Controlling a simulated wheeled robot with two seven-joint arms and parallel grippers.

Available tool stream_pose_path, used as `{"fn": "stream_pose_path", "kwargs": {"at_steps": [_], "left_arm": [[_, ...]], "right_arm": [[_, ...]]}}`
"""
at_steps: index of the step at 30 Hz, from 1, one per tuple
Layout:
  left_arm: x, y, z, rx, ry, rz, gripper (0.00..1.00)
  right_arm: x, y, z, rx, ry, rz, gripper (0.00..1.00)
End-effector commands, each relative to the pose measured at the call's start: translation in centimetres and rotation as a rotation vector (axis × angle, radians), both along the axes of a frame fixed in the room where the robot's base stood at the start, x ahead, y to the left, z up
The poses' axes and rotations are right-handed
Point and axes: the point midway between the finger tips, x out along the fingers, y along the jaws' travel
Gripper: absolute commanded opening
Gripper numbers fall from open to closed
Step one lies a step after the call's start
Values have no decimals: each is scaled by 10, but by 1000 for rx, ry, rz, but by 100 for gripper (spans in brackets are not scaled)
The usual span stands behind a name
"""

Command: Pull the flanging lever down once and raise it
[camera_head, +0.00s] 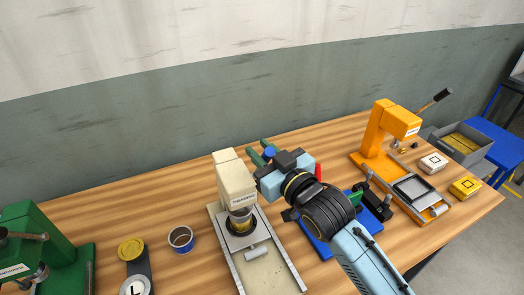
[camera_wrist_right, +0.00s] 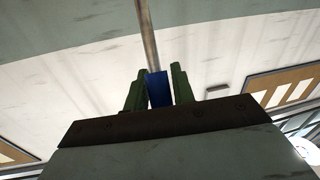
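My left gripper is not in view.
My right arm partly covers a blue-based fixture (camera_head: 318,247).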

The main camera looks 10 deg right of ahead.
Motion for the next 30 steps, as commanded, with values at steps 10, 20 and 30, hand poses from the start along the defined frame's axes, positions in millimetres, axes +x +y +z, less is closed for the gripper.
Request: {"fn": "stream_pose_path", "kwargs": {"at_steps": [10, 20, 30], "left_arm": [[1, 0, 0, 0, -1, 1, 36], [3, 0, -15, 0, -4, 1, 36], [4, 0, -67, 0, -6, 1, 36]], "right_arm": [[0, 0, 0, 0, 1, 0, 0], [-7, -2, -8, 19, -53, 1, 0], [-31, -10, -28, 86, -263, 1, 0]]}}
